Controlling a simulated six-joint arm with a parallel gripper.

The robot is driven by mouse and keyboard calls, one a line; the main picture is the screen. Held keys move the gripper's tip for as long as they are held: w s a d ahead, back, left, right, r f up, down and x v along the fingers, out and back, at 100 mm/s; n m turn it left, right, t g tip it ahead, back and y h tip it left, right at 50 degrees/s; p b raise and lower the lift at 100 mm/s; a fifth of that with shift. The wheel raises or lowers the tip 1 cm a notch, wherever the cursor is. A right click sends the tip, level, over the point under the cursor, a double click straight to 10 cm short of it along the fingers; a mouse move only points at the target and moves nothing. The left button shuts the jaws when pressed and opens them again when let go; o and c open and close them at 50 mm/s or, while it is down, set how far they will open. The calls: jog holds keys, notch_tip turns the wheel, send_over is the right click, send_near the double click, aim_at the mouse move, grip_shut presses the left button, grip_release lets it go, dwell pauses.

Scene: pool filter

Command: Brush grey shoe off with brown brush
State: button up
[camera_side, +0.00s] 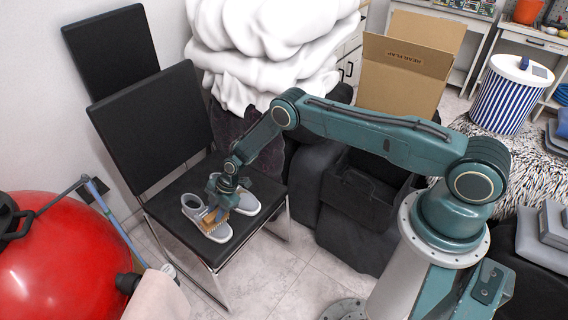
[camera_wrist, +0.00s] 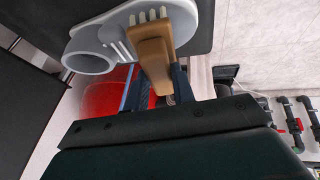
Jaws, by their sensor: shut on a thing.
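A pair of grey shoes sits on the black chair seat (camera_side: 168,200). The left grey shoe (camera_side: 192,206) has its open collar toward the back left; the other shoe (camera_side: 246,203) lies to its right. My gripper (camera_side: 224,190) is above the shoes, shut on the brown brush (camera_side: 214,216). The brush is at the upper part of the left shoe in the side view. In the wrist view the brush (camera_wrist: 152,52) is between my fingers (camera_wrist: 160,85), its pale bristles overlapping a grey shoe (camera_wrist: 92,50). Whether the bristles touch the shoe is hard to tell.
A black bin (camera_side: 362,195) stands right of the chair. A cardboard box (camera_side: 400,75) and white bedding (camera_side: 265,45) are behind. Tiled floor shows in front.

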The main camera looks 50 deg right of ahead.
jog(key=shift+a, duration=0.15)
jog(key=shift+w+a+f, duration=0.1)
jog(key=shift+w+a, duration=0.05)
jog(key=shift+a, duration=0.95)
jog(key=shift+d, duration=0.2)
jog(key=shift+d, duration=1.05)
jog(key=shift+a+f, duration=0.15)
jog(key=shift+a, duration=1.1)
jog(key=shift+d, duration=0.15)
